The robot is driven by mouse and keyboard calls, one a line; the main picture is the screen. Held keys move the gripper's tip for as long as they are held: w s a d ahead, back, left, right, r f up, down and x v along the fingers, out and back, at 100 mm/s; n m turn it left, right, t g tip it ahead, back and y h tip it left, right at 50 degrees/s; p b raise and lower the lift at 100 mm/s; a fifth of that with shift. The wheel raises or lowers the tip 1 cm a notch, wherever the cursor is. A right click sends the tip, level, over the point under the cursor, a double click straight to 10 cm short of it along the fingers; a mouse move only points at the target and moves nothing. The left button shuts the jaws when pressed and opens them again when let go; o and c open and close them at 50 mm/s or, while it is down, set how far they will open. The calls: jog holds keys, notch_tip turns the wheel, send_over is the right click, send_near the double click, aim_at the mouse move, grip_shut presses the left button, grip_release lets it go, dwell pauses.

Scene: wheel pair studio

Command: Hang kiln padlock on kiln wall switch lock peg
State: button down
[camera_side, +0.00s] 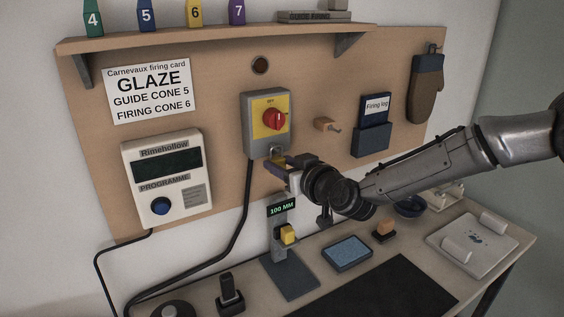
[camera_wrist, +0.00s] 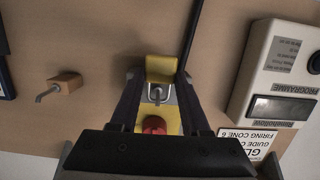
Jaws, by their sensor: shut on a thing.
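The kiln wall switch (camera_side: 268,121) is a grey box with a yellow face and a red knob, mounted on the wooden backboard. Its red knob (camera_wrist: 154,124) also shows in the wrist view. My gripper (camera_side: 279,164) is at the bottom of the switch box, shut on the yellow padlock (camera_wrist: 160,68). In the wrist view the padlock body sits between both fingers, with its metal shackle (camera_wrist: 157,95) toward the switch. In the side view my fingers partly hide the padlock. The lock peg is not clear, and I cannot tell whether the shackle is around it.
A wooden block with a metal hook (camera_side: 325,125) is right of the switch, and a firing log holder (camera_side: 372,138) beyond it. The kiln controller (camera_side: 163,178) is left. A black cable hangs beside the switch. Below stands a height gauge (camera_side: 281,208) marked 100 MM.

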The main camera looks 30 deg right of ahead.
jog(key=shift+f, duration=0.1)
dwell(0.3)
jog(key=shift+c, duration=1.5)
grip_release()
jog(key=s+r, duration=0.2)
jog(key=s, duration=1.1)
jog(key=shift+s+r, duration=0.3)
jog(key=shift+r, duration=0.1)
